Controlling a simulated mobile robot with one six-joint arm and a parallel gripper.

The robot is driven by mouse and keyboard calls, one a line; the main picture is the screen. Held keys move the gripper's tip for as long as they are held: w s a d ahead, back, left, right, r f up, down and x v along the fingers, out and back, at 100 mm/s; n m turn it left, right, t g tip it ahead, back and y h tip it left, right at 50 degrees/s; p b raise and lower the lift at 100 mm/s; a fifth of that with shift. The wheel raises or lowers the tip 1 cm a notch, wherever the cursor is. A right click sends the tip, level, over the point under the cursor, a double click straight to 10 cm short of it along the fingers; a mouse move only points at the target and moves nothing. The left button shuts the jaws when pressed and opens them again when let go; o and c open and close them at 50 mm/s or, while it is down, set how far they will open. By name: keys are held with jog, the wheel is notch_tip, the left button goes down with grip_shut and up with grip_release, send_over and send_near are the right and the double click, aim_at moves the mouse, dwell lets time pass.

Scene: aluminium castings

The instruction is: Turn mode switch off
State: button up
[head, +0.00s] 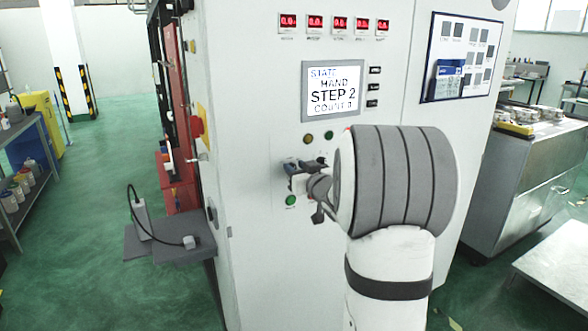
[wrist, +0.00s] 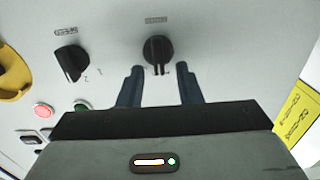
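In the wrist view, a black rotary switch (wrist: 158,48) sits on the pale panel in line with the gap between my fingers. A second black rotary switch (wrist: 70,63) is to its left, turned to a slant. The labels above both are too small to read, so I cannot tell which is the mode switch. My gripper (wrist: 159,70) is open and empty, its fingertips just below the first switch in the picture. In the head view, my gripper (head: 300,167) is at the cabinet front and partly hides the controls. The screen (head: 332,92) reads "STATE HAND STEP 2 COUNT", then an unclear digit.
A red button (wrist: 42,110) and a green button (wrist: 82,105) are at lower left in the wrist view, near a yellow part (wrist: 12,75). A grey shelf (head: 165,243) juts from the cabinet's left side. A metal bench (head: 525,185) stands at right.

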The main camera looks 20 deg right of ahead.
jog(key=shift+c, duration=0.3)
grip_shut()
